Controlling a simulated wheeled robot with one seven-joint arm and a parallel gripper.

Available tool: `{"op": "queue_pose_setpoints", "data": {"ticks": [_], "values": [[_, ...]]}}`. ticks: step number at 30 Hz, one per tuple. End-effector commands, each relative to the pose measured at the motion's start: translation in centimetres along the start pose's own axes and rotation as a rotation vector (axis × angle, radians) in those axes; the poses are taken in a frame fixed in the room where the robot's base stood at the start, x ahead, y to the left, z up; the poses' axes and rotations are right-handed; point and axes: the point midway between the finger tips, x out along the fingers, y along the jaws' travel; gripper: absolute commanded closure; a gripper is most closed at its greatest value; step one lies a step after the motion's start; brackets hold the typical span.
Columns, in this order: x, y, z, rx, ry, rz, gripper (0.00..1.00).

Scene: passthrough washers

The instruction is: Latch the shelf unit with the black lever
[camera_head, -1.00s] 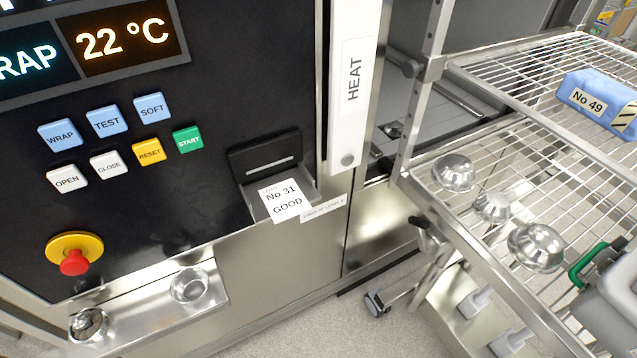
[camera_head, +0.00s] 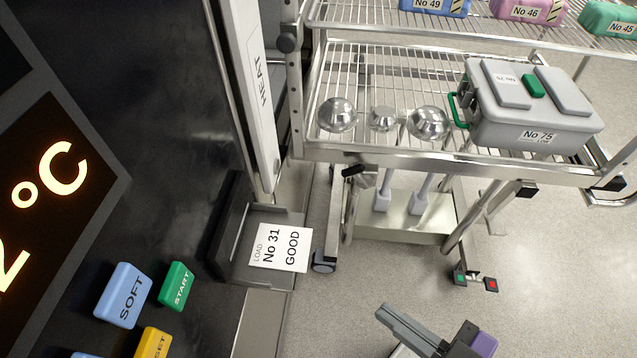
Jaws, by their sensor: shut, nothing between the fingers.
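The shelf unit (camera_head: 400,160) is a wheeled steel wire rack at the upper right, standing against the opening of the dark washer front. The black lever (camera_head: 355,170) is small and sits under the front rail of its lower shelf, near the left corner post. Whether it engages anything cannot be made out. My gripper (camera_head: 388,314) is partly in view at the bottom edge, dark grey, shut and empty. It appears in front of the floor, below and apart from the lever in the picture.
Steel bowls (camera_head: 428,123) and a grey case No 75 (camera_head: 535,115) stand on the lower shelf. Coloured packs (camera_head: 527,10) lie above. A caster (camera_head: 324,261) and red and green pedals (camera_head: 476,281) are near the floor. The washer panel (camera_head: 150,150) fills the left; floor at right is clear.

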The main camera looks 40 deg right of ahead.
Motion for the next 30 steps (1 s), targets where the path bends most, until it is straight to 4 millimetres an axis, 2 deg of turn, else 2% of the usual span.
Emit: {"op": "queue_pose_setpoints", "data": {"ticks": [5, 7, 8, 11, 14, 15, 18, 21, 24, 26, 30], "values": [[0.1, 0.0, 0.2, -0.005, -0.002, -0.001, 1.0], [0.6, -0.2, 1.1, -0.03, -0.012, -0.007, 1.0], [1.0, -0.3, 1.8, -0.051, -0.022, -0.011, 1.0], [3.0, -0.7, 5.7, -0.165, -0.075, -0.031, 1.0], [6.2, -0.8, 11.1, -0.347, -0.156, -0.048, 1.0], [7.7, -0.6, 13.3, -0.433, -0.192, -0.05, 1.0], [11.5, 0.4, 18.3, -0.652, -0.285, -0.037, 1.0], [15.4, 2.1, 22.0, -0.867, -0.375, 0.002, 1.0], [19.4, 4.2, 24.2, -1.073, -0.461, 0.068, 1.0], [21.8, 5.5, 24.9, -1.191, -0.514, 0.121, 1.0], [26.9, 8.4, 24.1, -1.439, -0.633, 0.288, 1.0]]}}
